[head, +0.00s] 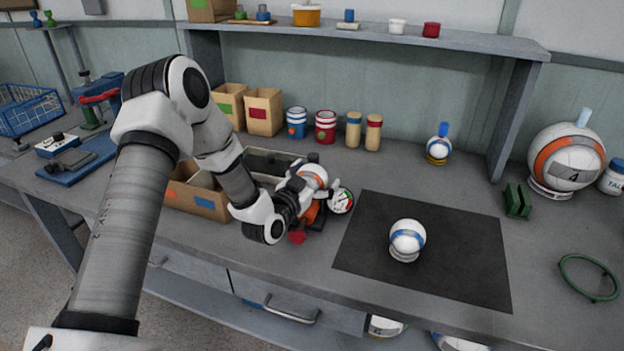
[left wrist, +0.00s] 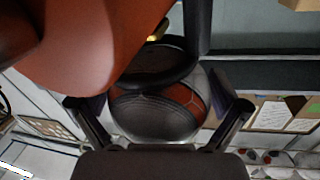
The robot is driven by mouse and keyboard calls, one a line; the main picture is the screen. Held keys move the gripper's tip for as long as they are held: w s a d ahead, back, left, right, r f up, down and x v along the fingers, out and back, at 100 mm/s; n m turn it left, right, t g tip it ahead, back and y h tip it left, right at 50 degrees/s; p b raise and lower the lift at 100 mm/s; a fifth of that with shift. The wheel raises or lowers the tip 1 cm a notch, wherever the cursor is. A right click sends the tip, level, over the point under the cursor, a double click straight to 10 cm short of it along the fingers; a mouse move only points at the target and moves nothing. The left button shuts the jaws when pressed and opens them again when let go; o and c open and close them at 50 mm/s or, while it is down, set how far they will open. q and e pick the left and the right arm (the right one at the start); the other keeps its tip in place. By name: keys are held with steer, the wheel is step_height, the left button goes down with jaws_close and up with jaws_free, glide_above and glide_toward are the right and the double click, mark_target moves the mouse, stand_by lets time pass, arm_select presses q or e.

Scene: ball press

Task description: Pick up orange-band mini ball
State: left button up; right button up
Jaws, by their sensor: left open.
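The orange-band mini ball (head: 315,172), white with an orange band, sits at a small press with a round gauge (head: 342,200) left of the black mat. It also shows in the left wrist view (left wrist: 158,112), with a dark press part directly against its upper side in the picture. My left gripper (head: 298,187) is at the ball, partly covering it in the head view. In the left wrist view its two fingers are spread, one on each side of the ball. Whether they touch it I cannot tell. My right gripper is not in view.
A blue-band mini ball (head: 407,238) stands on the black mat (head: 465,265). Cardboard bins (head: 195,200) are left of the press. Cans (head: 326,127) and paper boxes (head: 263,111) stand behind. A large orange-band ball (head: 566,158) and a green ring (head: 590,278) are at right.

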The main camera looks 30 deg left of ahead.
arm_select(q)
steer(key=shift+w, duration=0.35)
steer(key=shift+s, duration=0.1)
steer(key=c, duration=1)
steer(key=shift+c, duration=0.2)
